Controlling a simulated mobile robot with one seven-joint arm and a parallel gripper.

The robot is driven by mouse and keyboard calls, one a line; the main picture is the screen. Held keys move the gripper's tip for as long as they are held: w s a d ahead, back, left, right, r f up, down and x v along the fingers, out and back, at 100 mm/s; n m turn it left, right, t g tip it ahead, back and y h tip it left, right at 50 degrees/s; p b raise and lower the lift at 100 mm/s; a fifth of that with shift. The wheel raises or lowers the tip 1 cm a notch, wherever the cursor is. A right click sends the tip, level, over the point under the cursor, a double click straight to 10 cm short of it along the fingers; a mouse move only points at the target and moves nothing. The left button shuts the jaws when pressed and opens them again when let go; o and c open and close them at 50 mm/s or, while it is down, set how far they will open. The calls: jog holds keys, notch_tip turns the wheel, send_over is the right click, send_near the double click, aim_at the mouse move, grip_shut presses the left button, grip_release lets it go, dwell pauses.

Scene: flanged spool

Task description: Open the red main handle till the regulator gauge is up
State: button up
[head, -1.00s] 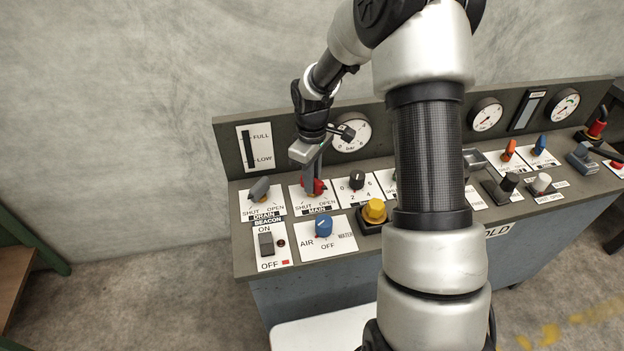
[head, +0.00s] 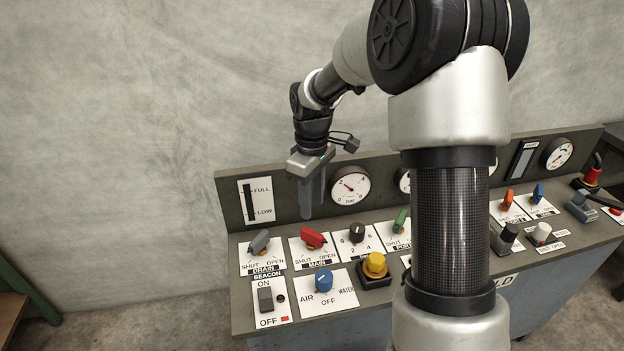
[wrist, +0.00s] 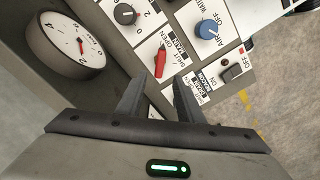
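The red main handle (head: 313,238) sits on the plate marked SHUT, OPEN and MAIN. It lies slanted, and it also shows in the wrist view (wrist: 160,63) just beyond my fingertips. My gripper (head: 311,212) is above and behind the handle, clear of it, with its fingers pointing down. In the wrist view my gripper (wrist: 155,85) has its two fingers apart with nothing between them. A round gauge (head: 350,186) with a red needle stands on the back panel to the right of my gripper; it also shows in the wrist view (wrist: 66,44). I cannot read which gauge is the regulator's.
The grey drain handle (head: 259,242) is left of the main handle and a black knob (head: 357,232) is right. A blue knob (head: 324,281), yellow knob (head: 375,265) and beacon switch (head: 265,298) are in front. The upright back panel (head: 230,180) stands close behind.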

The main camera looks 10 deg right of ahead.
notch_tip(320, 180, up, 6)
dwell(0.5)
jog(key=s+r+m+t+p, duration=0.3)
jog(key=s+r+m, duration=0.1)
jog(key=s+r, duration=0.85)
jog(key=s+r+m+t+p, duration=0.2)
jog(key=s+r+m, duration=0.2)
jog(key=s, duration=0.8)
jog(key=shift+s+m+t+p, duration=0.15)
jog(key=shift+m+t+p, duration=0.2)
jog(key=shift+m, duration=0.25)
